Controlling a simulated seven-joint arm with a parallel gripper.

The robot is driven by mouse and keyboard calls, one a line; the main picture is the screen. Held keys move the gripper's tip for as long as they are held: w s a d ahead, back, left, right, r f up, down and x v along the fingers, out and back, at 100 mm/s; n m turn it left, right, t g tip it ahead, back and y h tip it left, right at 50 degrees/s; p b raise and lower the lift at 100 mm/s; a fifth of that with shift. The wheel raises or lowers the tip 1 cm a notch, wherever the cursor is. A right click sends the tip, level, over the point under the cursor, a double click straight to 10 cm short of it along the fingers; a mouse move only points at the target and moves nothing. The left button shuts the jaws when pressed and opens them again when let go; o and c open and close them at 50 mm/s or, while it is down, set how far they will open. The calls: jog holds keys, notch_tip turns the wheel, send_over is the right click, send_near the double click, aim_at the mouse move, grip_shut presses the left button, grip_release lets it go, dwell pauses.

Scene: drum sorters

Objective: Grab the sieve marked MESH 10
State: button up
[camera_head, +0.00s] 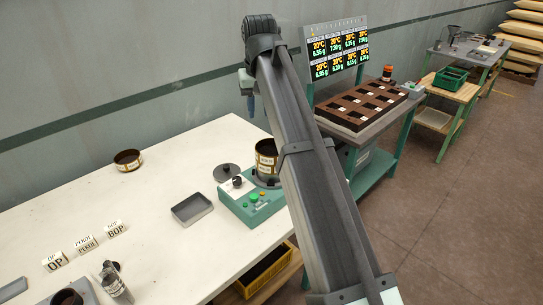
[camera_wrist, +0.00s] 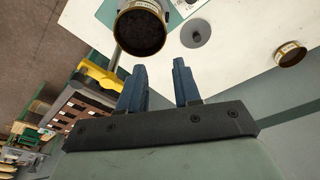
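A round brass-rimmed sieve stack (camera_head: 266,158) with pale labels stands on a green shaker machine (camera_head: 252,200). In the wrist view the stack (camera_wrist: 142,30) shows its round open top with dark material inside. A single low brass sieve (camera_head: 127,160) with a pale label lies on the white table, and it also shows at the right of the wrist view (camera_wrist: 290,54). I cannot read MESH 10 on any label. My gripper (camera_wrist: 159,66) is open, its two blue fingers apart with nothing between them. The sieve stack appears beyond the fingertips, towards the upper left.
A grey lid (camera_head: 227,172) with a knob and a grey tray (camera_head: 192,208) lie near the machine. Several labelled blocks (camera_head: 86,243) stand at the table's left. A yellow crate (camera_head: 265,270) sits below the table edge. A brown compartment tray (camera_head: 362,103) stands behind my arm.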

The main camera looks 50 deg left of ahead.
aim_at(256, 149)
jog(key=f, duration=0.4)
jog(key=a+f, duration=0.1)
jog(key=f, duration=0.9)
jog(key=shift+a, duration=0.3)
jog(key=shift+c, duration=0.5)
grip_shut()
